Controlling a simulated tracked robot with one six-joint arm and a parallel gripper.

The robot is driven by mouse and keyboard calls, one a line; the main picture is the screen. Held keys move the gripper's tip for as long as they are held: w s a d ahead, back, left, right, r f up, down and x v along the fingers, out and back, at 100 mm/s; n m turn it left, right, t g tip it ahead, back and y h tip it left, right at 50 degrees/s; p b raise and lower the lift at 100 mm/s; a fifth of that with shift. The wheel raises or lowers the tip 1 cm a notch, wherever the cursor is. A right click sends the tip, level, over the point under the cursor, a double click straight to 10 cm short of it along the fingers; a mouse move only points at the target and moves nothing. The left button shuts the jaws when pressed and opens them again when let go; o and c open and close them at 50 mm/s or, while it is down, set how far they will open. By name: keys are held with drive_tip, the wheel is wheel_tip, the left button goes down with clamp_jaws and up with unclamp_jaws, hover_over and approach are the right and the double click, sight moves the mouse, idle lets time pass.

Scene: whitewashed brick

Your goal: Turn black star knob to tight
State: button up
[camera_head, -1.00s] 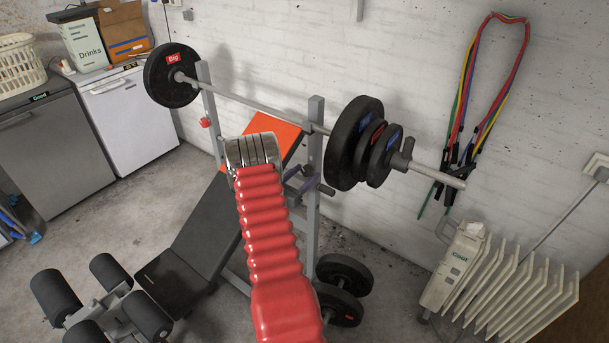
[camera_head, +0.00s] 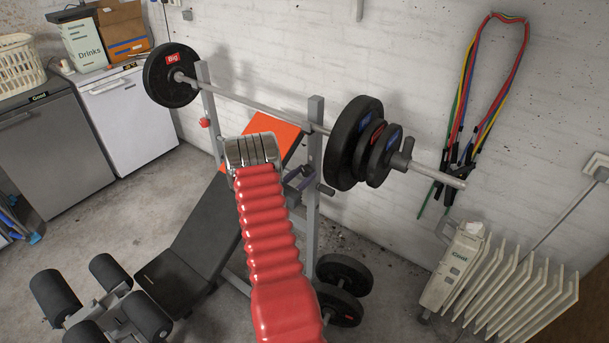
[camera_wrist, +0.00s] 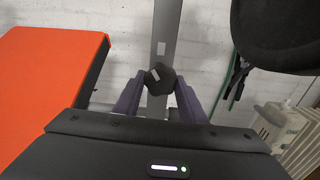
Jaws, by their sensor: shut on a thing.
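The black star knob (camera_wrist: 159,79) sits on the grey upright post (camera_wrist: 167,30) of the weight bench, in the middle of the wrist view. It carries a white mark toward its upper left. Another white mark is on the post just above the knob. My gripper (camera_wrist: 160,87) is shut on the knob, with one dark purple finger on each side. In the head view my gripper (camera_head: 299,179) is mostly hidden behind my red arm, beside the right upright (camera_head: 314,150). I cannot make out the grip there.
A barbell (camera_head: 250,103) with black plates (camera_head: 352,143) rests across the uprights. The orange-ended bench (camera_head: 273,128) is left of the gripper. Spare plates (camera_head: 345,273) are low on the rack. A white heater (camera_head: 455,265) stands at right.

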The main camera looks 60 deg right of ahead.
drive_tip(key=shift+a+m, duration=0.15)
drive_tip(key=shift+m, duration=2.75)
drive_tip(key=o, duration=1.1)
drive_tip(key=shift+c, duration=0.2)
drive_tip(key=w+a, duration=0.2)
drive_tip(key=a, duration=1.1)
drive_tip(key=shift+w+a, duration=0.15)
drive_tip(key=shift+a, duration=0.15)
drive_tip(key=shift+f, duration=0.1)
